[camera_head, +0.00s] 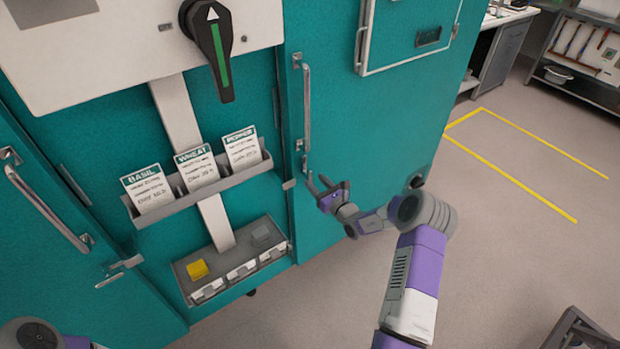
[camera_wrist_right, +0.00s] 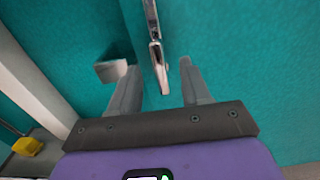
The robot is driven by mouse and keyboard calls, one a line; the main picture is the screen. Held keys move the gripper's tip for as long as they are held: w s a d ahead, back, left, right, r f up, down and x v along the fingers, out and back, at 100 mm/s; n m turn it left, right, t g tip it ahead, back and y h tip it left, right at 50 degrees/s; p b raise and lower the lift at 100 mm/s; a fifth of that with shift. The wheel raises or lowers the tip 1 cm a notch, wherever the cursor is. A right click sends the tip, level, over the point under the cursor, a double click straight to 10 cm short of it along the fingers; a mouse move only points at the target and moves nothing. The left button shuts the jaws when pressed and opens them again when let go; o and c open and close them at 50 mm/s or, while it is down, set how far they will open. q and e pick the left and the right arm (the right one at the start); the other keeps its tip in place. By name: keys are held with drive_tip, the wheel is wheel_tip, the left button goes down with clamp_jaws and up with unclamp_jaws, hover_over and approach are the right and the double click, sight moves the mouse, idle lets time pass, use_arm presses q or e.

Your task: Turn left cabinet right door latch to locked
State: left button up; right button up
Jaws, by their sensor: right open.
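The teal door (camera_head: 370,110) right of the centre panel has a long metal handle (camera_head: 306,108). Below the handle is a small metal latch (camera_head: 305,165), hanging roughly upright. A pale catch block (camera_head: 289,184) sits left of it. My right gripper (camera_head: 321,183) is open just below and right of the latch. In the right wrist view, the latch (camera_wrist_right: 158,66) shows between the two open fingers of the gripper (camera_wrist_right: 160,78), near their tips; I cannot tell if they touch it. The catch block (camera_wrist_right: 111,70) is by the left fingertip. My left gripper is out of view.
A left teal door (camera_head: 45,255) has its own handle (camera_head: 48,208) and a sideways latch (camera_head: 120,271). Between the doors are a black rotary switch (camera_head: 212,50), a card rack (camera_head: 203,184) and a lower tray (camera_head: 233,262). Open floor (camera_head: 500,240) lies right.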

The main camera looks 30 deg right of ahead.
sight(312, 178)
drive_tip(key=shift+w+a+b, duration=0.2)
drive_tip(key=shift+w+b, duration=0.15)
drive_tip(key=shift+w, duration=1.75)
drive_tip(key=shift+c, duration=0.3)
clamp_jaws()
